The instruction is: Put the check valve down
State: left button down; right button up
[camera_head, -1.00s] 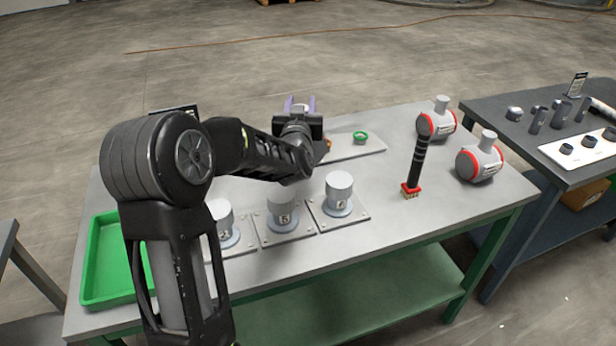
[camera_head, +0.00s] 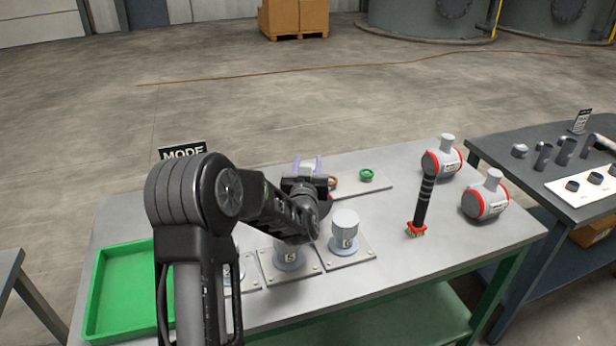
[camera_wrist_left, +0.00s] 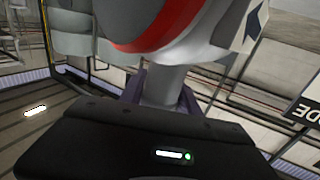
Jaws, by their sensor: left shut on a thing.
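My left gripper (camera_head: 308,166) is over the back of the grey table, with its two purple fingers pointing away from me. It is shut on the neck of the check valve (camera_wrist_left: 165,85), seen close up in the left wrist view as a grey body with a red band. The valve's lower end and what lies beneath it are out of that view. My right gripper is not in view.
Two similar grey valves with red bands (camera_head: 442,160) (camera_head: 485,196) stand at the table's right. The front right tabletop is clear.

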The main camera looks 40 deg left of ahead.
pick_arm(q)
notch_tip(320, 180, down, 4)
jog(key=shift+r+p, duration=0.1)
jog(key=shift+p, duration=0.35)
jog(key=shift+f+b, duration=0.25)
jog(key=shift+b, duration=0.05)
jog(key=c, duration=0.9)
grip_release()
jog(key=shift+r, duration=0.1)
